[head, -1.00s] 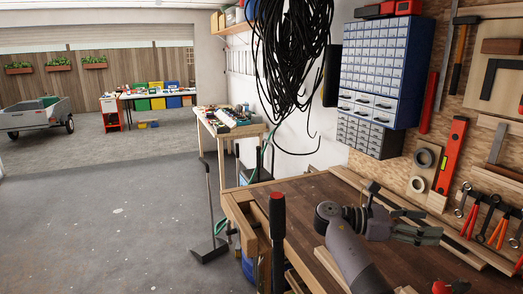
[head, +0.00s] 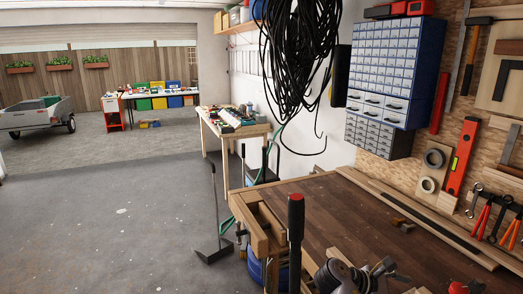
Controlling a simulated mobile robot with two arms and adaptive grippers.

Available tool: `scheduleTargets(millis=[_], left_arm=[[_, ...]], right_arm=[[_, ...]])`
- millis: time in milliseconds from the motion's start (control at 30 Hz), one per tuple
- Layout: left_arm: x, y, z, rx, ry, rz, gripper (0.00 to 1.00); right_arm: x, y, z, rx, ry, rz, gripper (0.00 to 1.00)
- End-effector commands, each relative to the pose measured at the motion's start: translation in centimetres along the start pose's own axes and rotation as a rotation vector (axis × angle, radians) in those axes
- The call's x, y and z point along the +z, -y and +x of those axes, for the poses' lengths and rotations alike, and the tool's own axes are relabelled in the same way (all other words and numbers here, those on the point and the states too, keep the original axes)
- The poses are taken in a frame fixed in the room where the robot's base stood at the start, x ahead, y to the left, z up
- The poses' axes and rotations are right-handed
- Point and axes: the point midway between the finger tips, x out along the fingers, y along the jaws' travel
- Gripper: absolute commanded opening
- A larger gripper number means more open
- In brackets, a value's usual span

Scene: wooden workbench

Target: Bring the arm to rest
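My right gripper (head: 384,272) is low in the head view, over the front part of the wooden workbench (head: 345,208). Its wrist and arm come in from the bottom edge, right of the middle. The fingers point to the right, look apart and hold nothing. The lower part of this arm is cut off by the frame. My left gripper is not in view.
A red-topped black upright bar (head: 296,225) stands at the bench's front left corner. A small brass-coloured piece (head: 402,224) lies on the bench. A blue drawer cabinet (head: 388,75) and tools hang behind. The floor on the left is open.

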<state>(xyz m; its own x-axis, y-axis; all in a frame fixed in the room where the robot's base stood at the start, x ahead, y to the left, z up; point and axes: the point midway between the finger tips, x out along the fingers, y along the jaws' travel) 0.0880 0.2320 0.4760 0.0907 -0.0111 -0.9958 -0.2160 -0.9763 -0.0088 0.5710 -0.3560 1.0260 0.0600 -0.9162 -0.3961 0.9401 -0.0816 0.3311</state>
Motion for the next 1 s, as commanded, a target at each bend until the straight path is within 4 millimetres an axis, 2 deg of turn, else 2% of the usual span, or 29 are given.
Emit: scheduleTargets(millis=[33,167,200,300,433,500,700,1000], left_arm=[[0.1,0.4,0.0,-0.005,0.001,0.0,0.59],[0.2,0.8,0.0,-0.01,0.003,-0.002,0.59],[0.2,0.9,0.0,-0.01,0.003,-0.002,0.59],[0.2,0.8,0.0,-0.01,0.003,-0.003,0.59],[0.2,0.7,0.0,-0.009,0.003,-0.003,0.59],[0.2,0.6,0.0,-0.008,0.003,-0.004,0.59],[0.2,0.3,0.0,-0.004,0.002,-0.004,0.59],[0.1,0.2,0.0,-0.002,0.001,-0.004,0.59]], right_arm=[[-2.0,2.4,0.5,-0.003,-0.068,0.044,0.59],[-6.8,9.0,1.0,-0.045,-0.288,0.234,0.59],[-7.9,11.3,0.8,-0.071,-0.359,0.301,0.59],[-10.0,16.8,-0.1,-0.16,-0.523,0.475,0.59],[-10.9,22.7,-2.3,-0.305,-0.694,0.682,0.59],[-10.7,24.9,-3.5,-0.374,-0.756,0.766,0.59],[-9.6,29.1,-6.3,-0.541,-0.867,0.934,0.59],[-7.3,32.9,-9.9,-0.743,-0.959,1.101,0.59]])
